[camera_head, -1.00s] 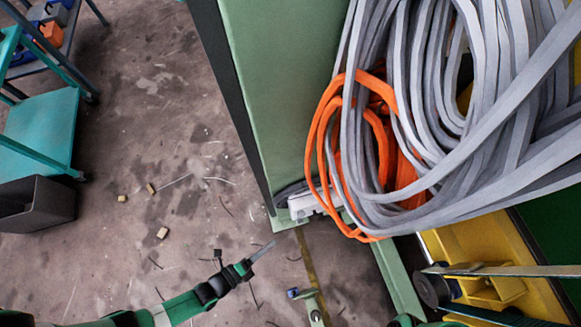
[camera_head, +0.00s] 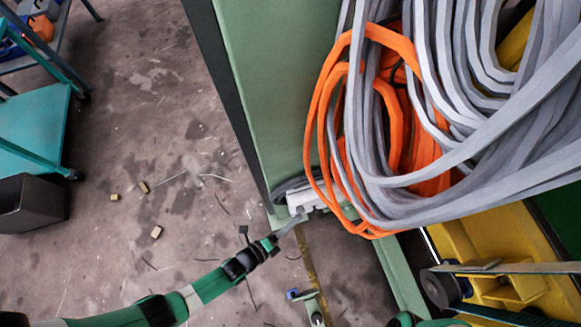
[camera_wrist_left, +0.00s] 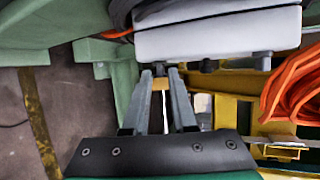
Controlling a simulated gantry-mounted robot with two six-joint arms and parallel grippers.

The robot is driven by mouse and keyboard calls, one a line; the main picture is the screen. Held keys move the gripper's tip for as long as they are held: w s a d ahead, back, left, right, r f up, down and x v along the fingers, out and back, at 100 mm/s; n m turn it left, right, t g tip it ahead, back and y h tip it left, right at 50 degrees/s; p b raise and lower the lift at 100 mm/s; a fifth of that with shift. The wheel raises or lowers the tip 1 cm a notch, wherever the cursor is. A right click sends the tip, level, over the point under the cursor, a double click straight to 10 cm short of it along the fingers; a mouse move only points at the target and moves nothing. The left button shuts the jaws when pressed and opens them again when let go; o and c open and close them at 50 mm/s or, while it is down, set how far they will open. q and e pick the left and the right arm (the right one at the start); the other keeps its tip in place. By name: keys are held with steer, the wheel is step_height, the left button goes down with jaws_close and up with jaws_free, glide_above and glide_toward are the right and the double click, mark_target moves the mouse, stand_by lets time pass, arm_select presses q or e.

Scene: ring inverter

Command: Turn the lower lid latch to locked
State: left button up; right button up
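A white box (camera_wrist_left: 215,35), likely the lidded box of the task, fills the top of the left wrist view. Small dark knobs hang along its lower edge, one in the middle (camera_wrist_left: 208,66) and one at the right (camera_wrist_left: 263,61). I cannot tell which is the lower lid latch or how it is turned. My left gripper (camera_wrist_left: 161,72) is open, its fingertips just below the box's lower left edge. A small orange-tan piece (camera_wrist_left: 160,84) shows between the fingers; I cannot tell whether they touch it. In the head view, the left gripper (camera_head: 300,216) reaches the white box (camera_head: 308,199).
Grey cables (camera_head: 440,190) and orange cables (camera_head: 320,125) hang over the box's right side. A green post (camera_head: 265,80) stands behind. Yellow structure (camera_head: 480,250) is at right. A teal cart (camera_head: 35,120) and dark bin (camera_head: 30,203) stand left over open floor.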

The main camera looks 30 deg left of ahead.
arm_select(q)
jaws_close()
steer(key=shift+f, duration=0.1)
steer(key=shift+a+f, duration=0.1)
steer(key=shift+f, duration=0.1)
steer(key=shift+s+t, duration=0.1)
steer(key=shift+t, duration=0.4)
steer(key=shift+h, duration=0.3)
steer(key=shift+o, duration=1.7)
jaws_free()
